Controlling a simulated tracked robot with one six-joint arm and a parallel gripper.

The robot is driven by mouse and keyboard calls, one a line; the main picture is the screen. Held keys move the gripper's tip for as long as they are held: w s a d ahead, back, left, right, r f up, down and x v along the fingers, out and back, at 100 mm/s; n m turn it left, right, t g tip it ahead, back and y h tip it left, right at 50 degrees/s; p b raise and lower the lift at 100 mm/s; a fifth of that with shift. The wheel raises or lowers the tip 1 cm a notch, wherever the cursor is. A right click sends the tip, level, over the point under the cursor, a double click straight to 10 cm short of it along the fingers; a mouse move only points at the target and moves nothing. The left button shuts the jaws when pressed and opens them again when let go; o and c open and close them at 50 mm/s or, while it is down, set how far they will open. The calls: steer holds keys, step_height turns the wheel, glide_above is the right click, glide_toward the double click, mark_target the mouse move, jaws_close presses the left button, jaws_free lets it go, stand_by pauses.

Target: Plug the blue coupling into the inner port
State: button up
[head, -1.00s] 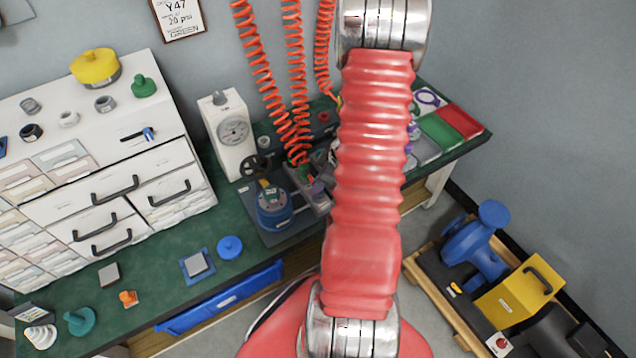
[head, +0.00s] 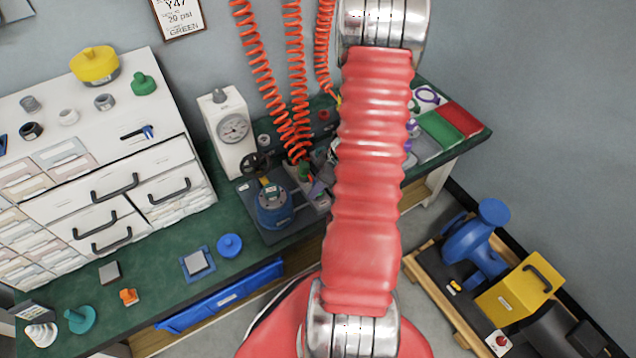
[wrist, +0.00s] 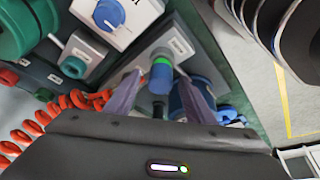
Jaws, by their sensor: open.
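In the wrist view the blue coupling (wrist: 160,82) stands end-on against a grey labelled block (wrist: 165,42), with a green band (wrist: 161,62) between them. It looks seated at a port there, but I cannot tell which port or how fully. A dark end hangs below the coupling. My gripper (wrist: 157,88) is open, its two purple-grey fingers on either side of the coupling with gaps visible. In the head view my arm hides most of the gripper. The green spot (head: 303,171) shows on the block beside the blue round device (head: 273,206).
Red coiled hoses (head: 296,110) hang just behind the block. A white gauge unit (head: 228,133) stands to the left, and a drawer cabinet (head: 120,185) farther left.

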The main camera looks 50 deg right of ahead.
steer(key=shift+r, duration=0.15)
steer(key=v, duration=1.3)
steer(key=shift+s+r, duration=0.15)
steer(key=shift+s, duration=0.05)
stand_by(0.9)
steer(key=a+r+m, duration=0.1)
steer(key=a+r, duration=0.7)
steer(key=a, duration=0.3)
steer(key=s+a+r+m+t+h, duration=0.1)
steer(key=a+r+m, duration=0.1)
steer(key=a+r, duration=0.6)
steer(key=s+a+r+m, duration=0.1)
steer(key=a+r, duration=0.7)
steer(key=a, duration=0.6)
steer(key=shift+s+a+m+t+h, duration=0.25)
steer(key=shift+a+m+t+h, duration=0.05)
steer(key=shift+a+m+h, duration=0.1)
